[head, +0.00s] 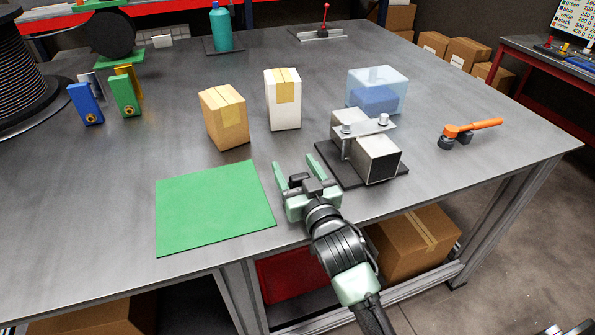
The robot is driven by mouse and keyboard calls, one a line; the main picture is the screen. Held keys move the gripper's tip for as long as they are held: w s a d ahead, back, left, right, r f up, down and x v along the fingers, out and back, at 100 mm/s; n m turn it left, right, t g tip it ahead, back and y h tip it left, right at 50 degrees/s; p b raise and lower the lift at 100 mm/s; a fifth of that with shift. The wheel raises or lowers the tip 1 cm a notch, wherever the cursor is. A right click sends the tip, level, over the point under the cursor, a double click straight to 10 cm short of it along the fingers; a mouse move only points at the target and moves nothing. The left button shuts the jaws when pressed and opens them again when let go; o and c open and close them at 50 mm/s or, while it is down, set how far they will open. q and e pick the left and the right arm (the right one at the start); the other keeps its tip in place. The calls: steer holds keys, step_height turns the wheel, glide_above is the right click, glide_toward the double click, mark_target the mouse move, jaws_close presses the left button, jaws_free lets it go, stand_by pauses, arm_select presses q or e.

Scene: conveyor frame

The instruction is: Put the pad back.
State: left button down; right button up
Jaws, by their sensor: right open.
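A flat green pad (213,207) lies on the grey metal table near its front edge, left of my right gripper. My right gripper (296,166) comes in from the front edge, just right of the pad's right side. Its two light green fingers are apart and point away from me, with nothing between them. I cannot tell how high it is above the table. My left gripper is not in view.
A brown box (224,119) and a white box (283,100) stand behind the pad. A metal clamp fixture (378,157) is close on the right, with a clear blue bin (377,88) behind it. An orange-handled tool (470,130) lies farther right. Table left of the pad is clear.

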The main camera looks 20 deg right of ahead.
steer(key=s, duration=0.5)
steer(key=s+b, duration=0.1)
steer(key=s, duration=0.5)
steer(key=shift+d, duration=0.2)
steer(key=shift+s+r, duration=0.15)
steer(key=shift+s, duration=0.35)
